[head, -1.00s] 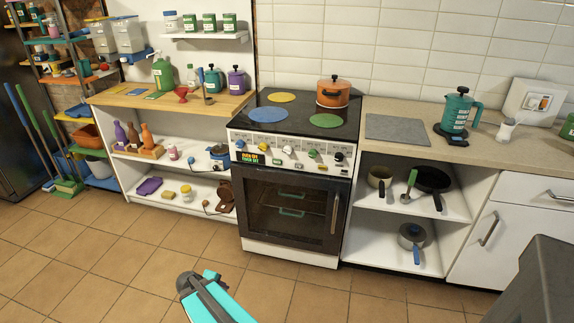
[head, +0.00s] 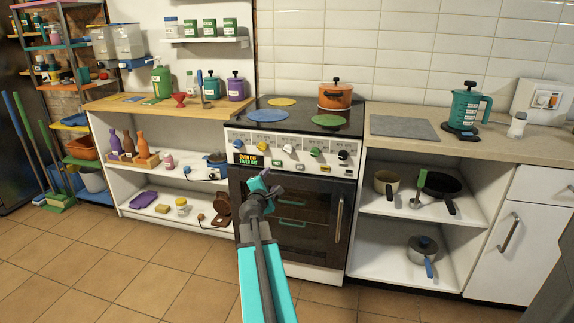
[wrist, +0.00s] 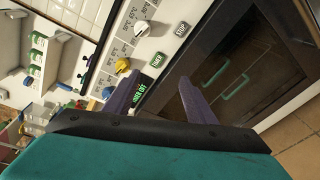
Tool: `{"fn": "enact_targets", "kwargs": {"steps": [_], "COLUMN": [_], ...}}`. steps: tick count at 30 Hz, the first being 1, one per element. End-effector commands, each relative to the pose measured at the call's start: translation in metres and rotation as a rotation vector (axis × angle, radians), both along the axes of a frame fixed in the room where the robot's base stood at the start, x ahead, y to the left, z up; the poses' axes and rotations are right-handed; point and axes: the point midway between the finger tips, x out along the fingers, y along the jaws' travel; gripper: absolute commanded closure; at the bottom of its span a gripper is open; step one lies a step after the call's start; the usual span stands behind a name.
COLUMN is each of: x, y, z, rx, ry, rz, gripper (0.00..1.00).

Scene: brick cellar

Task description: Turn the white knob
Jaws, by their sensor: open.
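The white knob (head: 288,148) is in the middle of the row on the stove's front panel, between the yellow knob (head: 262,146) and the green knob (head: 316,152). In the wrist view the white knob (wrist: 141,28) is near the top, ahead of the fingers. My gripper (head: 262,183) is below and left of it in the head view, in front of the top of the oven door. Its two purple fingers (wrist: 158,92) are spread, with nothing between them, apart from the knob.
A blue knob (head: 239,143) and a black knob (head: 343,155) end the row. Small buttons and a lit display (head: 248,159) sit below. The oven door handle (head: 339,218) is at the right. An orange pot (head: 336,97) stands on the hob. The floor in front is clear.

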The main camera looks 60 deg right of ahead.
Motion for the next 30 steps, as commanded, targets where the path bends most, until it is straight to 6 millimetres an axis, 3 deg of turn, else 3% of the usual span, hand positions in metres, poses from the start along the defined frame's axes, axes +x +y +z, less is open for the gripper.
{"fn": "enact_targets", "kwargs": {"steps": [3, 9, 30], "x": [-0.016, -0.03, -0.028], "y": [-0.024, -0.039, -0.05], "z": [0.022, 0.048, 0.051], "rx": [-0.1, -0.185, -0.191], "ry": [0.045, 0.096, 0.101], "rz": [0.005, 0.011, 0.011], "gripper": [0.49, 0.49, 0.49]}}
